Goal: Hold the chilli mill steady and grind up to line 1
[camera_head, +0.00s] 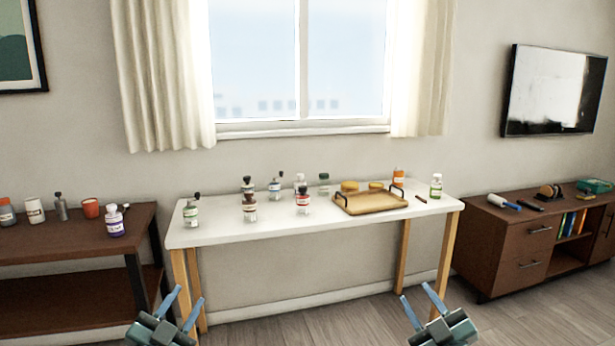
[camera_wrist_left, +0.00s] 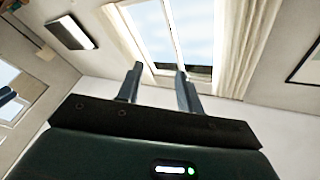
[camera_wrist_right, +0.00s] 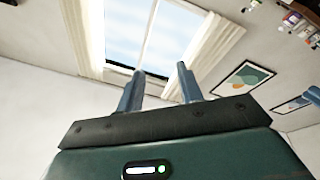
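Several small mills and bottles stand upright on the white table (camera_head: 235,236) in the head view. A dark-topped mill with a reddish label (camera_head: 250,208) and a red-labelled bottle or mill (camera_head: 303,202) stand near the middle. A blue-labelled mill with a crank (camera_head: 275,186) is behind them. The labels are too small to read, so I cannot tell which is the chilli mill. My left gripper (camera_head: 186,297) and right gripper (camera_head: 415,292) are open and empty, low in front of the table.
A tan tray with dark handles (camera_head: 370,202) sits on the table's right half, with a green-labelled bottle (camera_head: 436,187) beyond it. A brown shelf table (camera_head: 70,240) with jars stands left. A brown cabinet (camera_head: 510,242) stands right. The table's front strip is clear.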

